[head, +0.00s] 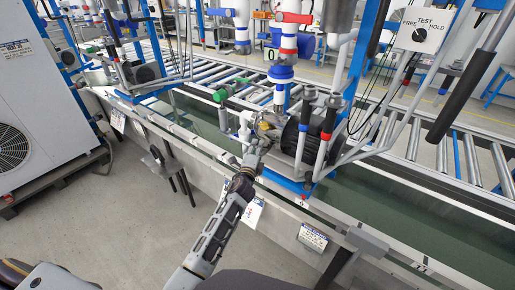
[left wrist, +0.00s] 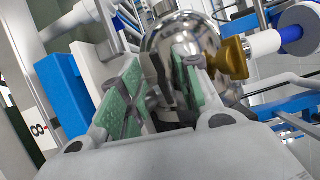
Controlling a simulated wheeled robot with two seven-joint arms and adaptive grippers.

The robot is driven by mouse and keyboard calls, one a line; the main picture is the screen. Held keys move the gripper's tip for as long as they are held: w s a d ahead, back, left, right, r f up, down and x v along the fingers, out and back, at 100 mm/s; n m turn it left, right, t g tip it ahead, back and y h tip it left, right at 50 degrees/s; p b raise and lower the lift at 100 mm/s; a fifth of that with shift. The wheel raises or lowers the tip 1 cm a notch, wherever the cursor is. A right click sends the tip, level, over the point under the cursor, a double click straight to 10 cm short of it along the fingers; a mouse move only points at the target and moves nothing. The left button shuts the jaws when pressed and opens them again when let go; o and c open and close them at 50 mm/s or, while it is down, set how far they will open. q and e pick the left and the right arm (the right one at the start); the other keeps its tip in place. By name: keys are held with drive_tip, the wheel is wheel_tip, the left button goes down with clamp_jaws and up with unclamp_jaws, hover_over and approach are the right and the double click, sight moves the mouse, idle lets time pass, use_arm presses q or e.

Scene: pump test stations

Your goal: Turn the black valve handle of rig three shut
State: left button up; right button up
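The rig in the middle of the head view has a dark pump motor (head: 290,136), blue and white pipework and a brass-coloured fitting. My left gripper (head: 249,158) is at the near left side of this rig, low by its fittings. In the left wrist view its two green-padded fingers (left wrist: 156,95) stand apart. A dark grey piece (left wrist: 152,72), possibly the black valve handle, shows between them; I cannot tell whether the pads touch it. A shiny metal dome (left wrist: 182,45) and a brass fitting (left wrist: 234,68) lie just beyond. My right gripper is not in view.
A green valve handle (head: 221,95) is beside the rig. A roller conveyor (head: 210,76) runs behind. A panel with a TEST/FREE/HOLD dial (head: 422,30) hangs at upper right. A bench edge (head: 200,158) crosses in front.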

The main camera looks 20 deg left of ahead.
use_arm(q)
drive_tip(key=shift+w, duration=0.55)
clamp_jaws()
